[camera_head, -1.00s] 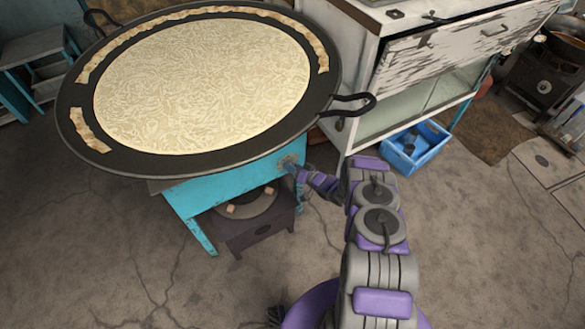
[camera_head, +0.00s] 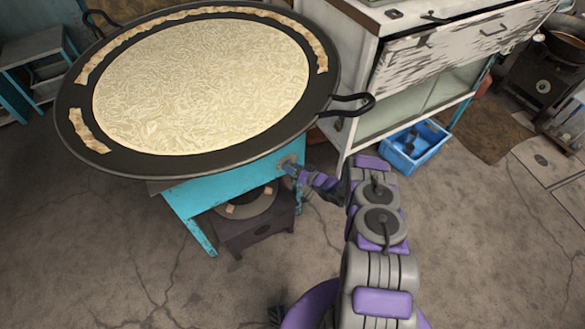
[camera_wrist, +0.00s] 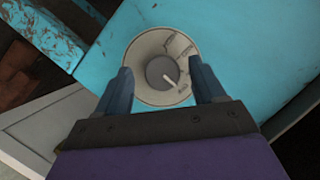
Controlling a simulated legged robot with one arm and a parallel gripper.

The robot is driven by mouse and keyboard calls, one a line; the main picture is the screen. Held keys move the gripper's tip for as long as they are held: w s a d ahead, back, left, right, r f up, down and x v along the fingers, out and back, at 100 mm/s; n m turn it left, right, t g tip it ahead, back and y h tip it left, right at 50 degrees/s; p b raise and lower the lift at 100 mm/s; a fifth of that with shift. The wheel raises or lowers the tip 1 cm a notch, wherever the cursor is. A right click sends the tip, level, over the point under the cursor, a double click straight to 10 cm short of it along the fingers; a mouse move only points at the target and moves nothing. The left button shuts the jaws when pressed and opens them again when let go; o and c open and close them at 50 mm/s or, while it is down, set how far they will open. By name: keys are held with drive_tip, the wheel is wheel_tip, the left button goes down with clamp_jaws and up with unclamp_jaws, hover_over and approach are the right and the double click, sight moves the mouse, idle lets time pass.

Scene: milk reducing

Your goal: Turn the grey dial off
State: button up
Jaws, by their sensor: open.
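The grey dial (camera_wrist: 162,72) shows in the wrist view as a round grey knob with a pale pointer line, set on a light round plate (camera_wrist: 140,58) with dark markings. The plate is on the turquoise stand (camera_wrist: 235,35), which also shows in the head view (camera_head: 185,198). My gripper (camera_wrist: 162,88) is open, with one finger on each side of the dial's lower part. I cannot tell whether the fingers touch it. In the head view my gripper (camera_head: 290,168) is at the stand's right front corner, and the dial is mostly hidden there.
A wide black pan (camera_head: 200,165) of pale milk sits on the stand, its handle (camera_head: 355,103) jutting out above my arm. A burner (camera_head: 250,203) stands beneath. A white cabinet (camera_head: 365,40) and blue crate (camera_head: 428,145) are to the right. Front floor is clear.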

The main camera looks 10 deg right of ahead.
drive_tip(key=p+v, duration=0.4)
drive_tip(key=v, duration=1.3)
drive_tip(key=shift+f, duration=0.15)
